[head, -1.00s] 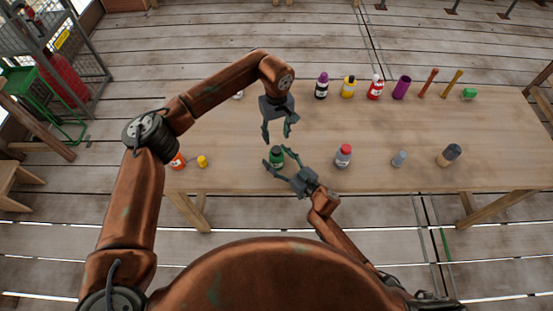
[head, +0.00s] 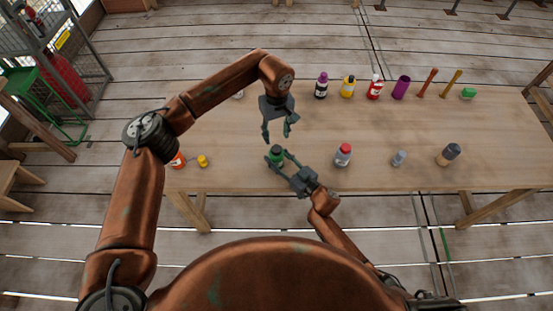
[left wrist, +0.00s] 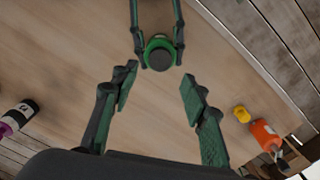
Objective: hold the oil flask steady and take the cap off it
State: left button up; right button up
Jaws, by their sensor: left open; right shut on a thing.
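The oil flask, a small green bottle (head: 276,153), stands upright near the table's front edge in the head view. In the left wrist view it is seen from above (left wrist: 150,62), with a dark round cap (left wrist: 161,58) on top. My right gripper (head: 280,160) is shut around the flask from the front right, its fingers on either side of it; they also show at the top of the left wrist view. My left gripper (head: 280,132) is open and empty, pointing down behind and above the flask. Its two fingers (left wrist: 158,88) are apart, with the flask beyond their tips.
A red-capped bottle (head: 343,155), a small grey-blue item (head: 399,158) and a dark-topped jar (head: 449,155) stand to the right. An orange bottle (head: 178,160) and yellow item (head: 203,161) stand left. Several bottles and tools line the back. The table (head: 320,125) is clear between rows.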

pick_arm(q)
jog(key=s+d+r+h, duration=0.2)
jog(key=d+r+h, duration=0.5)
jog(key=d, duration=0.4)
jog(key=s+d+r+h, duration=0.1)
jog(key=d+r+h, duration=0.4)
jog(key=d+r, duration=0.55)
jog(key=w+d+r+n+t+h, duration=0.1)
jog(key=w+r+n+t+h, duration=0.25)
jog(key=w+r+n, duration=0.4)
jog(key=w+r+n+t+h, duration=0.2)
jog(key=w+r+n+t, duration=0.25)
jog(key=r, duration=0.55)
jog(key=w+a+f+n+t+y, duration=0.5)
jog(key=w+a+f+n+y, duration=0.2)
jog(key=w+n, duration=0.35)
jog(key=n+g+y, duration=0.5)
jog(key=g+y, duration=0.6)
jog(key=g, duration=0.2)
send_over(277, 149)
jog(key=shift+m+h, duration=0.25)
notch_tip(277, 149, down, 28)
jog(key=shift+w+f, duration=0.1)
jog(key=shift+w, duration=0.05)
jog(key=shift+a+f, duration=0.15)
jog(key=shift+f, duration=3.75)
